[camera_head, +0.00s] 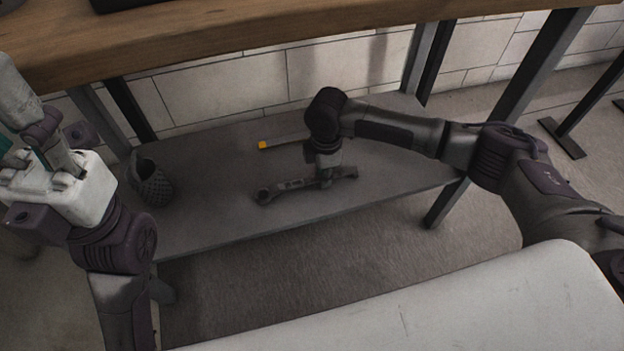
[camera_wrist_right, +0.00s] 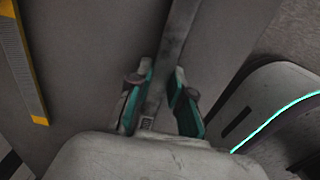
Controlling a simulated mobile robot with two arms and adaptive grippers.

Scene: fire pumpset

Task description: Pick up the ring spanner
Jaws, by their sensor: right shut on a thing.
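The ring spanner (camera_head: 266,195) is a long dark grey tool lying along the lower shelf, its ring end toward the left. My right gripper (camera_head: 325,172) reaches down over the middle of the spanner. In the right wrist view its two teal-lined fingers (camera_wrist_right: 163,100) are shut on the spanner's shaft (camera_wrist_right: 178,40), which runs up between them. I cannot tell whether the spanner is touching the shelf or slightly above it. My left gripper (camera_head: 42,150) is at the far left, away from the spanner; its finger gap is unclear.
The grey lower shelf (camera_head: 215,215) lies beneath a wooden tabletop (camera_head: 250,32) with dark legs. A dark mesh cup (camera_head: 152,186) stands at the shelf's left. A yellow-ended grey tool (camera_head: 280,143) lies behind the spanner and also shows in the wrist view (camera_wrist_right: 22,60).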

